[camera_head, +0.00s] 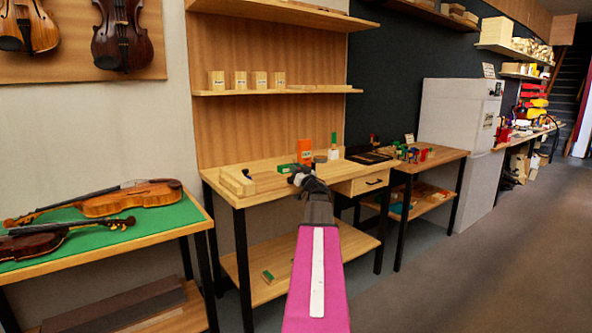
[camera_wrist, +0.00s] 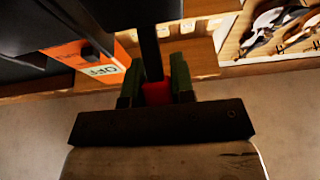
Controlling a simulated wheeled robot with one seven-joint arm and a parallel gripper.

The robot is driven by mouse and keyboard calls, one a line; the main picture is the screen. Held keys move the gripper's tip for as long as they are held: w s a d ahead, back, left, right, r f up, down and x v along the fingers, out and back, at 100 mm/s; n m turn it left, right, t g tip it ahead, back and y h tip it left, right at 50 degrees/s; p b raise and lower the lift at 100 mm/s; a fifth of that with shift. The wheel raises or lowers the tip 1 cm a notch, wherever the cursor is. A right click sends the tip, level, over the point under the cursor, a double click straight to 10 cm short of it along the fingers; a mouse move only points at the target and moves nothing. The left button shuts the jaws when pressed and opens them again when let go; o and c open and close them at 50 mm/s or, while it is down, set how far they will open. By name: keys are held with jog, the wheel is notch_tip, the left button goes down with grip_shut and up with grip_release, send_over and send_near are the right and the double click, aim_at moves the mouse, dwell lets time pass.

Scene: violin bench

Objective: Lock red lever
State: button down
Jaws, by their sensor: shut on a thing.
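The red lever (camera_wrist: 157,94) shows as a small red piece between the two dark green fingers of my gripper (camera_wrist: 156,88) in the wrist view. The fingers are closed on it. A dark upright bar (camera_wrist: 150,50) rises just above the red piece; whether the two are joined is unclear. An orange panel (camera_wrist: 72,52) with a white label, apparently reading OFF upside down, is left of the fingers. In the head view my gripper (camera_head: 298,177) is at the front of the wooden bench, and the lever is hidden there.
The wooden bench (camera_head: 262,186) carries an orange block (camera_head: 304,147), a green box (camera_head: 286,168) and a pale wooden block (camera_head: 237,181). A green-topped table (camera_head: 60,240) with violins stands left. Open floor (camera_head: 470,270) lies right.

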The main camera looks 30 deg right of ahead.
jog(key=shift+s+f+t+y, duration=0.3)
jog(key=shift+s+t, duration=0.05)
jog(key=shift+t, duration=0.65)
jog(key=c, duration=1)
grip_release()
jog(key=shift+o, duration=0.2)
jog(key=v, duration=1)
jog(key=shift+s, duration=0.4)
jog(key=shift+f, duration=0.15)
